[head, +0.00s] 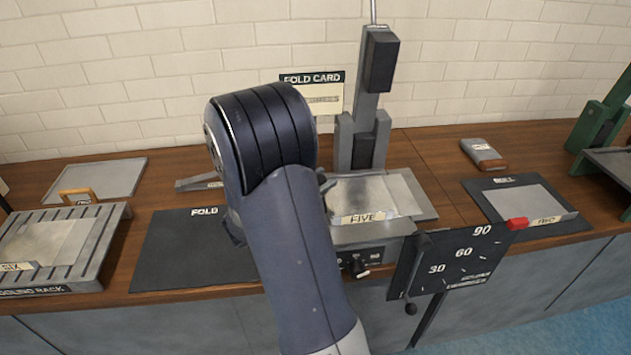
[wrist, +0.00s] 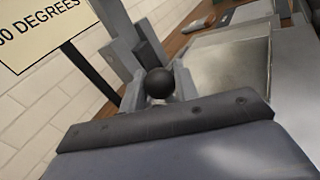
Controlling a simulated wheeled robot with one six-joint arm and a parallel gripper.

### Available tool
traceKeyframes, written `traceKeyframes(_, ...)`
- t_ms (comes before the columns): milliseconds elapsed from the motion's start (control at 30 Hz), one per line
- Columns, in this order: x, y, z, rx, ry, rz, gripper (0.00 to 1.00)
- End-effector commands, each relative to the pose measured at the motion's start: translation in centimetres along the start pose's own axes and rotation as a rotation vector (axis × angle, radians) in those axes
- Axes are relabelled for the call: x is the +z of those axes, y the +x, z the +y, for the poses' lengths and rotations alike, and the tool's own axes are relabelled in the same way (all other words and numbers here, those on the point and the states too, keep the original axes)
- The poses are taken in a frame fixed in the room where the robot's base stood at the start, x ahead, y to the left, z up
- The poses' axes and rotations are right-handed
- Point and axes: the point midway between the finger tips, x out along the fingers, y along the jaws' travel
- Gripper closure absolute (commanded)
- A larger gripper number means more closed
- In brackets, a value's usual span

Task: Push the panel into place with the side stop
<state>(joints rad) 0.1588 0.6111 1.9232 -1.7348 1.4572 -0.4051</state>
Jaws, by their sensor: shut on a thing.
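The panel (head: 368,192), a pale metal sheet tagged FIVE, lies on the bed of the folding machine (head: 375,232). It also shows in the wrist view (wrist: 232,62), lying flat to the right of my gripper. My gripper (wrist: 160,92) is shut on a black ball knob (wrist: 158,82), which appears to belong to the side stop. It is at the left side of the bed. In the head view my arm hides the knob, most of the gripper and the bed's left edge. I cannot tell whether the stop touches the panel.
An angle plate (head: 455,262) marked 30, 60, 90 with a red pointer (head: 517,223) hangs at the machine's front right. A dark FOLD mat (head: 180,255) lies left, beyond it a rack (head: 95,262) with panel SIX. Right are panel TWO (head: 525,203) and a grey block (head: 483,153).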

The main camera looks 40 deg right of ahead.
Motion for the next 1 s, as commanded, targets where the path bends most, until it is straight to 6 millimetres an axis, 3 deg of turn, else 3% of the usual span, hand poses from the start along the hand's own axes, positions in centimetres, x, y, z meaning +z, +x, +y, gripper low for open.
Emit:
traceKeyframes(200, 0.3, 2.1, -1.4, -0.004, 0.001, -0.003, 1.00)
traceKeyframes(467, 0.4, 2.1, -1.5, -0.005, 0.001, -0.004, 1.00)
traceKeyframes(500, 0.4, 2.1, -1.5, -0.005, 0.001, -0.004, 0.68)
traceKeyframes(700, 0.3, 2.1, -1.4, -0.003, 0.000, -0.002, 0.51)
traceKeyframes(1000, 0.3, 1.8, -1.4, -0.001, 0.000, -0.001, 0.51)
